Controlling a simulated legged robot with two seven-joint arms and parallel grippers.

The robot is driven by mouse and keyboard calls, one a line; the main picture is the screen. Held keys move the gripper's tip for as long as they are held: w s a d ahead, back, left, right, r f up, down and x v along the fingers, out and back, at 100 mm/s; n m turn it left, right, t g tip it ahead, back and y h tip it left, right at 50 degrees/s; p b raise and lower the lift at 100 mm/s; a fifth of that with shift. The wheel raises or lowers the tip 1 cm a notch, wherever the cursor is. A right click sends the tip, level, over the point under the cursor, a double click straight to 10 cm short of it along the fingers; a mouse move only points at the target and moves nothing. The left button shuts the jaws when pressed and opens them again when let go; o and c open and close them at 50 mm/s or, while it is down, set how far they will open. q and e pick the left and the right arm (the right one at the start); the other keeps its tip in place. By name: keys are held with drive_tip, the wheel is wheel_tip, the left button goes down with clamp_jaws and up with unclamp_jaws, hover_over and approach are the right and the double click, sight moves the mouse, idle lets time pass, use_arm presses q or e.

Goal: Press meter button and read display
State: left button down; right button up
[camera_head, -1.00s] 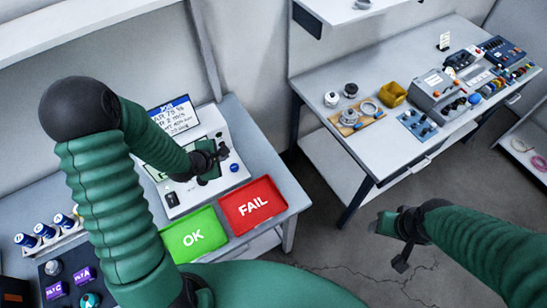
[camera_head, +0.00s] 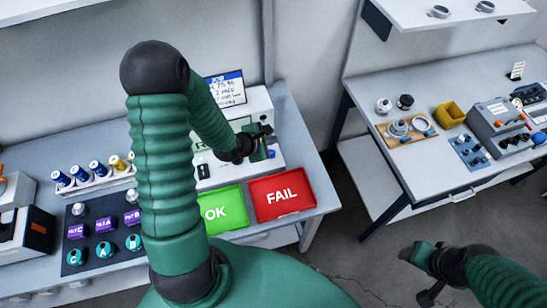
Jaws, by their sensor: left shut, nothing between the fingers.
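The meter (camera_head: 264,103) is a white box on the left bench, partly hidden behind my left arm and gripper. A strip of its pale green display (camera_head: 203,153) shows beside my forearm, but I cannot read a value. A small blue button (camera_head: 271,154) shows on the right of its front. My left gripper (camera_head: 266,135) is shut and empty in front of the meter's right part, just above the button in the picture; I cannot tell whether it touches the meter. My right gripper (camera_head: 422,270) hangs over the floor at lower right, away from both benches; its finger gap is unclear.
A green OK tray (camera_head: 230,222) and a red FAIL tray (camera_head: 298,207) lie in front of the meter. A job card (camera_head: 226,88) stands behind it. Blue-and-white cylinders (camera_head: 97,168) stand in a rack at left. The right bench (camera_head: 378,138) holds sensors and a yellow bin (camera_head: 451,114).

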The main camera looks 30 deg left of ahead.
use_arm(q)
drive_tip(key=b, duration=0.4)
hover_over(270, 148)
drive_tip(key=s+d, duration=0.1)
drive_tip(key=s, duration=0.2)
wheel_tip(270, 148, down, 5)
drive_tip(key=shift+f, duration=0.4)
drive_tip(key=shift+d, duration=0.15)
drive_tip(key=shift+d+r, duration=0.1)
drive_tip(key=shift+d, duration=0.3)
drive_tip(key=shift+a, duration=0.4)
use_arm(e)
drive_tip(key=shift+a+f, duration=0.25)
drive_tip(key=shift+f, duration=0.55)
drive_tip(key=shift+a+f, duration=0.25)
drive_tip(key=shift+f, duration=0.55)
drive_tip(key=shift+a+f, duration=0.25)
drive_tip(key=shift+f, duration=0.55)
use_arm(q)
drive_tip(key=shift+d, duration=0.3)
use_arm(e)
drive_tip(key=shift+d, duration=0.3)
use_arm(q)
drive_tip(key=shift+a, duration=0.2)
use_arm(e)
drive_tip(key=shift+a, duration=0.2)
use_arm(q)
drive_tip(key=shift+d, duration=0.1)
use_arm(e)
drive_tip(key=shift+d, duration=0.1)
